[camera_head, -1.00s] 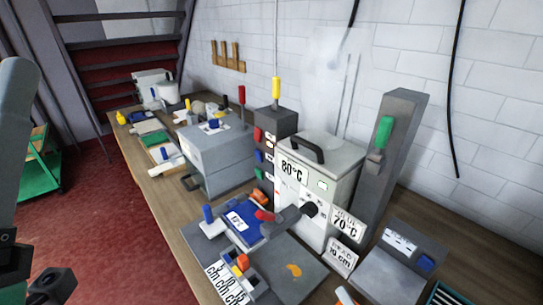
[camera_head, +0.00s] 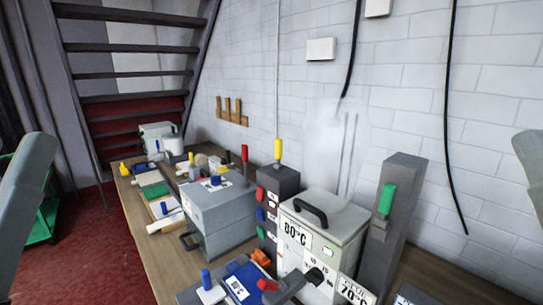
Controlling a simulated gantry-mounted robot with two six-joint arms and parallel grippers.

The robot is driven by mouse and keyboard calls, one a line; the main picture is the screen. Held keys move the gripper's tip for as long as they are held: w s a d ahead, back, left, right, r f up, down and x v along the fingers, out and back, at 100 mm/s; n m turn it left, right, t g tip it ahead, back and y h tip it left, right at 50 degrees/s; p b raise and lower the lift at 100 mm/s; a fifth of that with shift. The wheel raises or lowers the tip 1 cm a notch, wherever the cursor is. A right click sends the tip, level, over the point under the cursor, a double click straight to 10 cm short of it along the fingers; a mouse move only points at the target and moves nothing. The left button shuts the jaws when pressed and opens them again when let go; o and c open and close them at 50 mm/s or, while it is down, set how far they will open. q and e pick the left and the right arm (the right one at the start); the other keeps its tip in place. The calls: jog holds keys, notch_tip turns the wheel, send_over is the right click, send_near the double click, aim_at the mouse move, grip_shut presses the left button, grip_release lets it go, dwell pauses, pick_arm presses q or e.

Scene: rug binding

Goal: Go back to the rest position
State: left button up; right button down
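My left arm shows as a grey link at the left edge, and my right arm shows as a grey link at the right edge. Neither gripper is in view now. The wooden workbench (camera_head: 136,241) runs from the front right to the back left. No part of either arm that I can see touches anything on it.
On the bench stand a white 80°C box (camera_head: 322,234) with a black handle, a grey box (camera_head: 212,214), a tall grey post (camera_head: 404,210) with a green handle and a blue item (camera_head: 243,284). Stairs (camera_head: 130,73) rise behind. Red floor (camera_head: 85,245) lies left.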

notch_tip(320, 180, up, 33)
jog(key=p, duration=3)
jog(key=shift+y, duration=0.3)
